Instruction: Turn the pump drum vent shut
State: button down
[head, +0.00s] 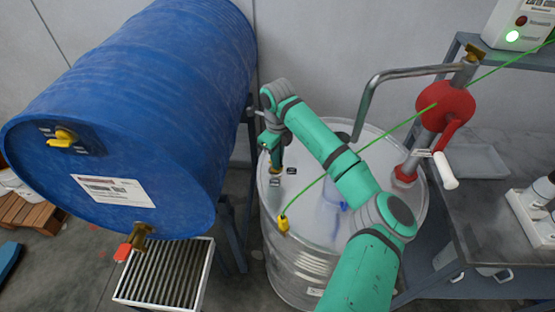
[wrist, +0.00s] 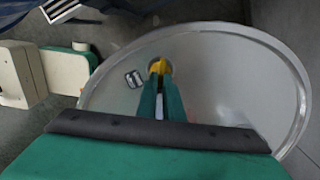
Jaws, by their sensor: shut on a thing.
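The pump drum (head: 315,215) is a pale steel drum standing upright, with a red hand pump (head: 446,106) at its right side. My gripper (head: 276,168) reaches down to the left part of its lid. In the wrist view my gripper (wrist: 160,88) is shut on the yellow vent (wrist: 158,65), which pokes out between the fingertips. The fingers cover most of the vent, so its exact turn cannot be told. In the head view the vent is hidden behind my gripper. A small label lies on the lid close to the fingers.
A blue drum (head: 140,90) lies on a stand at left, with its own yellow vent (head: 62,137) and a brass tap (head: 141,236) above a grated tray (head: 165,275). A green wire runs across to a yellow clamp (head: 283,225) on the steel drum's rim. A bench (head: 490,215) stands at right.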

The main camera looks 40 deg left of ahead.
jog(key=m, duration=0.6)
jog(key=shift+s+m, duration=0.15)
jog(key=shift+m, duration=0.15)
jog(key=m, duration=0.5)
jog(key=shift+s+a, duration=0.1)
jog(key=shift+m, duration=0.4)
jog(key=c, duration=1.9)
grip_release()
jog(key=shift+r, duration=0.15)
notch_tip(320, 180, up, 11)
jog(key=shift+f, duration=0.2)
